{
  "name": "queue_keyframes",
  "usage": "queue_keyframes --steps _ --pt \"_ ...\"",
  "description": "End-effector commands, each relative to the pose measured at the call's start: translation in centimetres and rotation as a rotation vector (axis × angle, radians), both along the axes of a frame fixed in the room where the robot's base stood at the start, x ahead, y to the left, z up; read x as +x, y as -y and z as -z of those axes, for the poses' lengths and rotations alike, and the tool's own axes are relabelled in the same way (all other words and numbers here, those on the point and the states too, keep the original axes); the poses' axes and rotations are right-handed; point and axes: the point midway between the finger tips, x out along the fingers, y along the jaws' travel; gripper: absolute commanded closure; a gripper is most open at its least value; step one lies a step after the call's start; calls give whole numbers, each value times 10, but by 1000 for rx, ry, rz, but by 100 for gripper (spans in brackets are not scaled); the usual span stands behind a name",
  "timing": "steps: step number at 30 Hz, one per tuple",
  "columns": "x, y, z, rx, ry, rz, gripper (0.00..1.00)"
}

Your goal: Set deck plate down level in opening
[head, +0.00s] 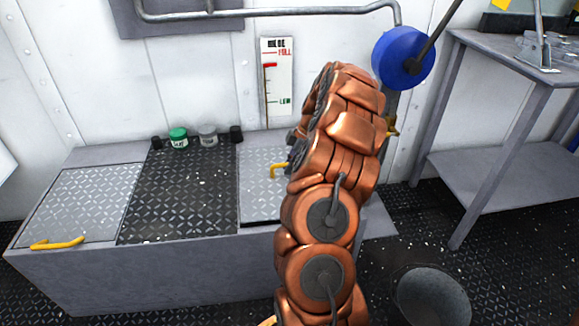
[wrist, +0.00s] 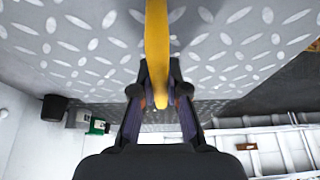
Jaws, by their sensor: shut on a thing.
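The deck plate (wrist: 225,40) is light grey with a raised tread pattern and fills the upper part of the wrist view. Its yellow handle (wrist: 156,35) runs down between the fingers of my gripper (wrist: 160,82), which is shut on it. In the head view the plate (head: 259,188) shows at the right part of the low bench, with a bit of the yellow handle (head: 279,169). A dark line runs along its front edge. My copper arm hides its right side and most of the gripper. The opening's rim is mostly hidden, and I cannot tell whether the plate is fully level.
A dark tread panel (head: 180,192) lies left of the plate, then another light plate (head: 80,205) with a yellow handle (head: 57,244). A metal table (head: 500,110) stands right.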

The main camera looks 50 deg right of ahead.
Motion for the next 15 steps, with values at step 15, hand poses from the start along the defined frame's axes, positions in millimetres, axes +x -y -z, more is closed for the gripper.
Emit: queue_keyframes --steps 15 --pt "1 0 4 -1 3 1 100"
